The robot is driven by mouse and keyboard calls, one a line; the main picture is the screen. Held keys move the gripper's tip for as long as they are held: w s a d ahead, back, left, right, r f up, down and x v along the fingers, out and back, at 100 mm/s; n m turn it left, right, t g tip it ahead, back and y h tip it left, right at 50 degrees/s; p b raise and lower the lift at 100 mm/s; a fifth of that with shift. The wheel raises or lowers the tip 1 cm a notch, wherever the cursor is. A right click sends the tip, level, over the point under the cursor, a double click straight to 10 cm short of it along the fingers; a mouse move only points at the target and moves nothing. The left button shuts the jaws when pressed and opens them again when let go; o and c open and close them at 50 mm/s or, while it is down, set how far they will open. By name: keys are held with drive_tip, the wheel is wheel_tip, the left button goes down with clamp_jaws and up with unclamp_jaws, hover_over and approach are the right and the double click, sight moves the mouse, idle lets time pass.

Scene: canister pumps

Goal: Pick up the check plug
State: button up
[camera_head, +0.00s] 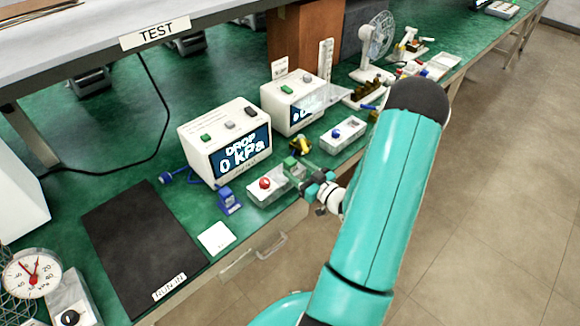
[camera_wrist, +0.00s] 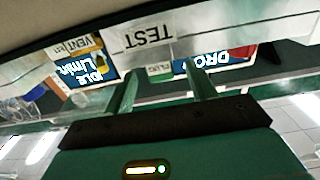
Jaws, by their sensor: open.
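I cannot tell for sure which object is the check plug. A small yellow and black piece (camera_head: 299,145) stands on the green bench beside the two test boxes, and a blue fitting (camera_head: 229,202) stands in front of the left box. My gripper (camera_head: 293,168) is above the bench's front edge, near the white tray with a red button (camera_head: 264,184). In the wrist view my gripper (camera_wrist: 160,78) has its two green fingers apart with nothing visibly held.
The left test box (camera_head: 226,143) reads DROP 0 kPa; a second box (camera_head: 295,102) stands behind it. A white tray with a blue button (camera_head: 343,134) is at the right. A black RUN-IN mat (camera_head: 143,238) lies left. A shelf marked TEST (camera_head: 155,33) overhangs the bench.

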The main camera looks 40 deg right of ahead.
sight(294, 166)
drive_tip(key=w, duration=0.4)
drive_tip(key=shift+w, duration=0.1)
drive_tip(key=c, duration=1.1)
drive_tip(key=shift+r, duration=0.15)
